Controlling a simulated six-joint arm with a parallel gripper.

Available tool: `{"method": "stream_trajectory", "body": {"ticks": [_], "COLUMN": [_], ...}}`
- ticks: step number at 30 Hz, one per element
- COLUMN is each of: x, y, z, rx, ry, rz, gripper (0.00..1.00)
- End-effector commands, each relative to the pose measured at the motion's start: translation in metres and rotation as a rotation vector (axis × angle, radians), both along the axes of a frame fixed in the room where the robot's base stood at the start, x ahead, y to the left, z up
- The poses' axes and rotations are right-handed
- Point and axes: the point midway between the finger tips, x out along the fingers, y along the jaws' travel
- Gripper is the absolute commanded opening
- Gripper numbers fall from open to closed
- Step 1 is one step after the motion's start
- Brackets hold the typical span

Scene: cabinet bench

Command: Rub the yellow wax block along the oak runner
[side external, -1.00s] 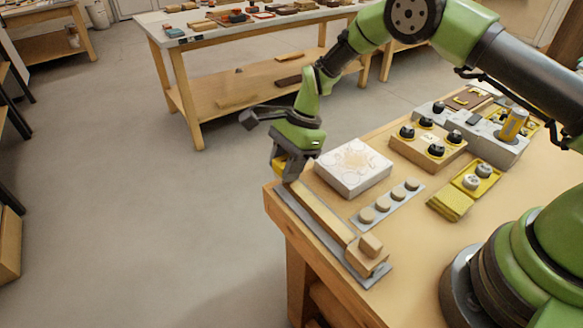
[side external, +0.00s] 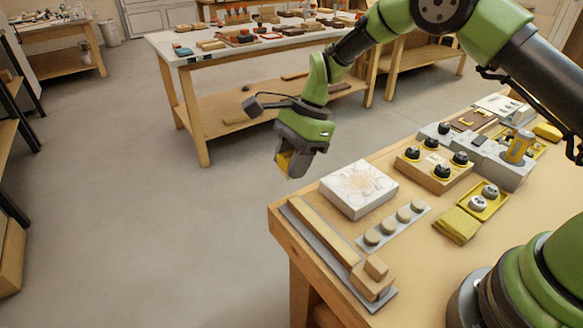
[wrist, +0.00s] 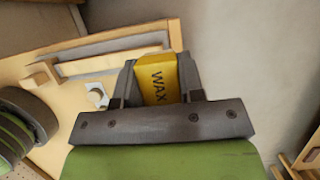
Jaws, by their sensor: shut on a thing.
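The yellow wax block (side external: 283,160) is between the fingers of my gripper (side external: 292,163). In the wrist view the block (wrist: 158,78) shows the word WAX, and both fingers of my gripper (wrist: 160,88) press its sides. The oak runner (side external: 325,230) is a long pale wooden strip on a grey plate at the bench's left edge. A wooden block (side external: 372,276) sits at its near end. My gripper is raised above the runner's far end and out past the bench edge; the wax is clear of the wood. The wrist view also shows the runner (wrist: 110,62) behind the wax.
A white box (side external: 358,189) and a strip of several round pegs (side external: 394,225) stand right of the runner. Further right are a yellow pad (side external: 457,225), a yellow tray (side external: 500,205) and a knob block (side external: 432,172). Open floor lies left of the bench.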

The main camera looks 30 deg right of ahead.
Motion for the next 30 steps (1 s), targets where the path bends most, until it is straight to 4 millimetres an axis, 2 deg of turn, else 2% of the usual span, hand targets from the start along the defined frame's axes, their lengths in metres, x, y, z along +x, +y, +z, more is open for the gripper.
{"method": "stream_trajectory", "body": {"ticks": [10, 21, 30], "x": [0.000, 0.000, 0.000], "y": [0.000, 0.000, 0.000], "z": [0.003, 0.030, 0.030], "rx": [0.001, 0.001, 0.001], "ry": [0.000, -0.001, 0.000], "rz": [0.000, 0.000, -0.001], "gripper": [0.17, 0.17, 0.17]}}
